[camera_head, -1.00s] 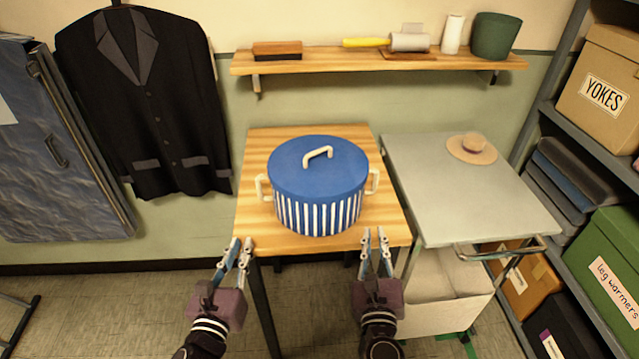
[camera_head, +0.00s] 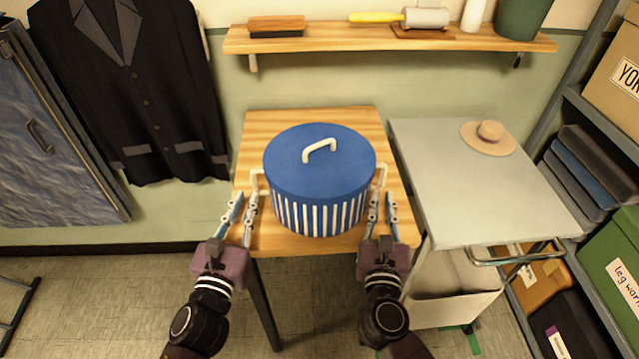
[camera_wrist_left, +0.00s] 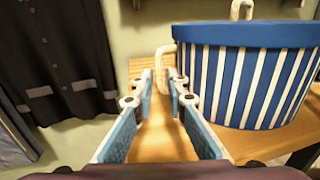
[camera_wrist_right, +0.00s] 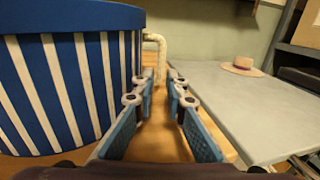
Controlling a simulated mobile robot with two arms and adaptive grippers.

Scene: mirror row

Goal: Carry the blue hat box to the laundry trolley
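The blue hat box (camera_head: 318,182) has a blue lid, white-striped sides and cream handles. It stands upright on the wooden table (camera_head: 262,130). My left gripper (camera_head: 241,203) is open, just in front of the box's left handle (camera_wrist_left: 165,62). My right gripper (camera_head: 382,201) is open, close to the right handle (camera_wrist_right: 156,50); in the right wrist view that handle lies beyond the fingertips. Neither gripper holds anything. The laundry trolley (camera_head: 465,190) stands right of the table, with a grey top, a front bar and a pale bin below.
A straw hat (camera_head: 488,137) lies at the back right of the trolley top; the rest of the top is bare. A wall shelf (camera_head: 340,40) holds a brush and a lint roller. A dark jacket (camera_head: 140,90) hangs left. Shelving with boxes (camera_head: 615,255) stands right.

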